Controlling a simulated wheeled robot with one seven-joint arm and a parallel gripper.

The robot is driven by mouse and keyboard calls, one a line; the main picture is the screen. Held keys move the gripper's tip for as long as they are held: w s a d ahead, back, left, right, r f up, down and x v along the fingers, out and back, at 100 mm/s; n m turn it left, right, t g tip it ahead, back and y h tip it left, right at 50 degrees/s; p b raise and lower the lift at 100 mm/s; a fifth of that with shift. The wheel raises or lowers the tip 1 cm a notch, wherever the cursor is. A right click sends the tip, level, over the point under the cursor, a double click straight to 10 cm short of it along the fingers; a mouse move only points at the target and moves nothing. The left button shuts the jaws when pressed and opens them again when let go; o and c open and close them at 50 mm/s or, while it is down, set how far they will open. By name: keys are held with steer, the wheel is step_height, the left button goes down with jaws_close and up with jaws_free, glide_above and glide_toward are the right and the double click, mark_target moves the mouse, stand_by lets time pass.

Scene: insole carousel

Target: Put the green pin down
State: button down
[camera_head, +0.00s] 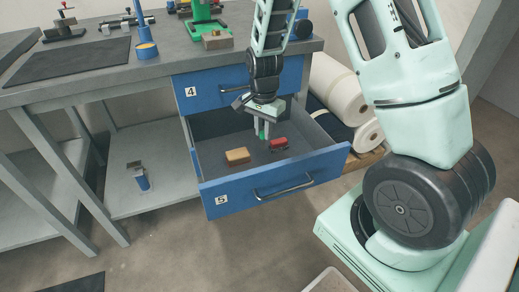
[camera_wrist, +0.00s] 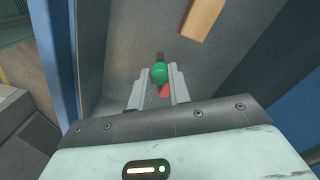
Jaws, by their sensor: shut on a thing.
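My gripper (camera_head: 264,131) reaches down into the open drawer marked 5 (camera_head: 283,197). It is shut on the green pin (camera_head: 262,134), which shows as a small green piece between the fingers. In the wrist view the green pin (camera_wrist: 159,72) has a round green head between the two fingertips, with a dark part beyond it. I cannot tell whether the pin touches the drawer floor. A red object (camera_head: 279,144) lies in the drawer just right of my gripper, and a bit of red (camera_wrist: 166,91) shows between the fingers in the wrist view.
A tan block (camera_head: 237,156) lies in the drawer to the left of my gripper. Closed drawer 4 (camera_head: 205,90) sits just above. The drawer floor has free room around the block.

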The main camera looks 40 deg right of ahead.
mark_target(263, 145)
steer(key=shift+f+b, duration=0.6)
steer(key=shift+f, duration=2.5)
steer(key=c, duration=1.3)
jaws_free()
steer(key=shift+f, duration=0.15)
